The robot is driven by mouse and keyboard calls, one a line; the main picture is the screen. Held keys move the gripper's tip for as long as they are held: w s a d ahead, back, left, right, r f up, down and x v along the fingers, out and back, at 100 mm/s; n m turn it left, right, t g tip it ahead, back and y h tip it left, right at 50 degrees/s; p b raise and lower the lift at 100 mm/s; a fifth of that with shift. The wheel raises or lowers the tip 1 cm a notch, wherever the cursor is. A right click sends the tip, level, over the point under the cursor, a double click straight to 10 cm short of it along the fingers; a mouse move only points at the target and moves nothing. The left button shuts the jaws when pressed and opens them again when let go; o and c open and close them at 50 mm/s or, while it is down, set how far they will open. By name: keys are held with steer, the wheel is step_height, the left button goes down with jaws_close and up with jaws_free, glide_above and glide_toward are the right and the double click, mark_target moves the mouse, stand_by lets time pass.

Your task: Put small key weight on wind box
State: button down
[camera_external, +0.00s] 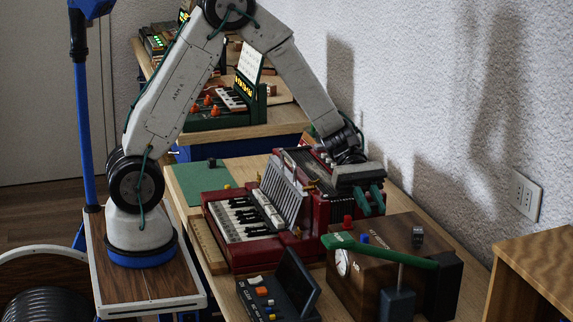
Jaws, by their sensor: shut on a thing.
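My gripper (370,203) has green fingers and is above the back right of the red keyboard instrument, behind the wooden box. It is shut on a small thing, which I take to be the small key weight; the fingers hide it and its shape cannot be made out. The dark wooden box (378,284) with a round white dial on its front looks like the wind box. It stands at the front right, in front of and below my gripper. A red knob, a blue knob and a small metallic piece (417,236) are on its top.
A green bar (385,251) crosses the box's top near a dark post. The red instrument (322,212) stands left of my gripper. A dark console with a raised screen (298,281) stands in front. A green mat (197,184) with a small dark object lies behind left. The wall is close on the right.

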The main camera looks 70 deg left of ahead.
mark_target(386, 229)
steer(key=w, duration=0.1)
steer(key=w+d, duration=0.1)
steer(key=w, duration=0.1)
steer(key=shift+w+f, duration=0.2)
steer(key=shift+w, duration=0.05)
steer(key=shift+f, duration=1.75)
steer(key=shift+f, duration=0.1)
steer(key=c, duration=1.3)
jaws_free()
steer(key=shift+o, duration=0.2)
